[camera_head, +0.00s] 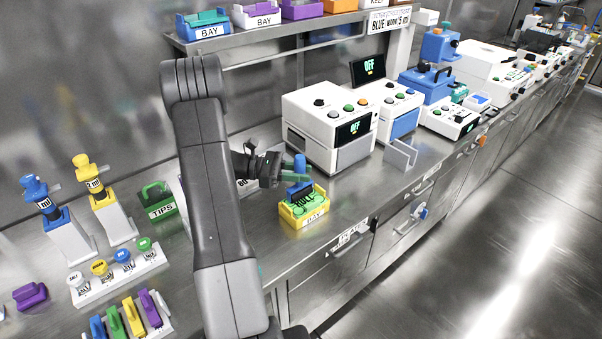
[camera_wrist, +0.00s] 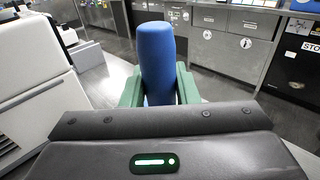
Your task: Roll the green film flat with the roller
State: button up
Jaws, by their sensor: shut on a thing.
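My gripper (camera_head: 284,172) reaches over the front of the bench, and its green fingers (camera_wrist: 160,88) are shut on an upright blue handle (camera_wrist: 156,62). This handle, which I take to be the roller's (camera_head: 299,165), shows in the head view just above a yellow tray marked BAY (camera_head: 304,222). A dark blue part lies below the handle, over the tray. A green piece (camera_head: 313,203), perhaps the film, shows in the tray, partly covered. I cannot tell whether the roller touches it or whether the film is flat.
White instruments with OFF screens (camera_head: 332,125) stand behind and right of the tray. A small clear stand (camera_head: 400,155) is to the right. A green TIPS box (camera_head: 159,200), pipettes and a rack of capped vials (camera_head: 118,276) stand left. The bench's front edge is close to the tray.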

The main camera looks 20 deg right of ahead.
jog(key=shift+w+a, duration=0.2)
jog(key=shift+w, duration=0.3)
jog(key=shift+s, duration=0.15)
jog(key=shift+s+d, duration=0.25)
jog(key=shift+s, duration=0.25)
jog(key=shift+s, duration=0.1)
jog(key=shift+s+d, duration=0.25)
jog(key=shift+s, duration=0.3)
jog(key=shift+s+d, duration=0.2)
jog(key=shift+s, duration=0.5)
